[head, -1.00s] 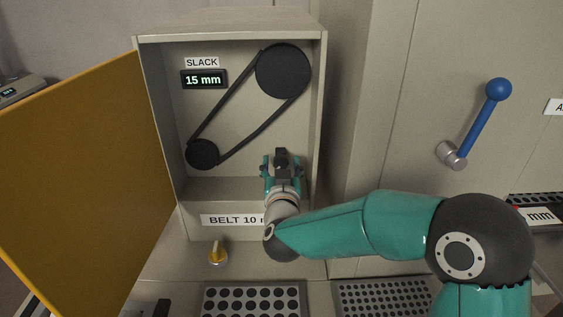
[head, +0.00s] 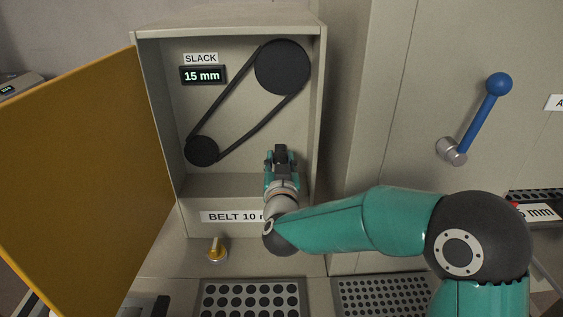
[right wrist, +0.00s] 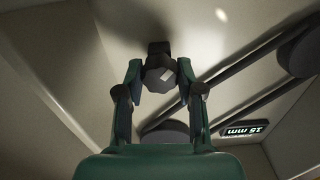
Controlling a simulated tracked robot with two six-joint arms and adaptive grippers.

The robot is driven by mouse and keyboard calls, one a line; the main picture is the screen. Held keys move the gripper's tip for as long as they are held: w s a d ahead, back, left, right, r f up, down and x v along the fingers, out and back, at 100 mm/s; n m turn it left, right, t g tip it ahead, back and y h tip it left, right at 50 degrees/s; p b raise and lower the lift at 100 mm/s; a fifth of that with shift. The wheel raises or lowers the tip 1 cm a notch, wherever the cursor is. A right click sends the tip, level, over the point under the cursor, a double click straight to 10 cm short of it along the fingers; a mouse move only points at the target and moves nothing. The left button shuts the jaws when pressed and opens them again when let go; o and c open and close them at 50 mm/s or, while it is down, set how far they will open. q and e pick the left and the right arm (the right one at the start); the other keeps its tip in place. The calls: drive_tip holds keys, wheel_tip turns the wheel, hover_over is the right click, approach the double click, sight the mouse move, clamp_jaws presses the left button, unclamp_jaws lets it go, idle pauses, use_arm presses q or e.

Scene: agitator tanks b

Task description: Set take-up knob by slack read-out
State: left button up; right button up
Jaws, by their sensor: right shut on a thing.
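The take-up knob (right wrist: 160,74) is a dark, many-sided knob with a pale mark on its face, on the back wall of the open belt cabinet (head: 315,100). My right gripper (right wrist: 160,68) is shut on it, one finger on each side. In the head view my right gripper (head: 282,160) is inside the cabinet at the lower right and hides most of the knob. The slack read-out (head: 203,76) shows 15 mm in the head view and appears upside down in the right wrist view (right wrist: 245,130). My left gripper is not in view.
A belt (head: 222,105) runs between a large and a small pulley, left of my gripper. A label beginning "BELT 10" (head: 230,216) is partly covered by my arm. The yellow door (head: 85,185) stands open at left. A blue lever (head: 488,105) is at right.

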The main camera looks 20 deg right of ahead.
drive_tip(key=m+b, duration=0.1)
drive_tip(key=b, duration=0.1)
drive_tip(key=m+b, duration=0.2)
drive_tip(key=shift+f+m+b, duration=0.25)
drive_tip(key=shift+m+b, duration=0.05)
drive_tip(key=shift+d+r+m+b, duration=0.1)
drive_tip(key=shift+m+b, duration=1.35)
drive_tip(key=shift+m, duration=0.25)
drive_tip(key=o, duration=1.2)
drive_tip(key=shift+r, duration=0.1)
drive_tip(key=shift+c, duration=0.2)
drive_tip(key=shift+s, duration=0.1)
drive_tip(key=v, duration=1.2)
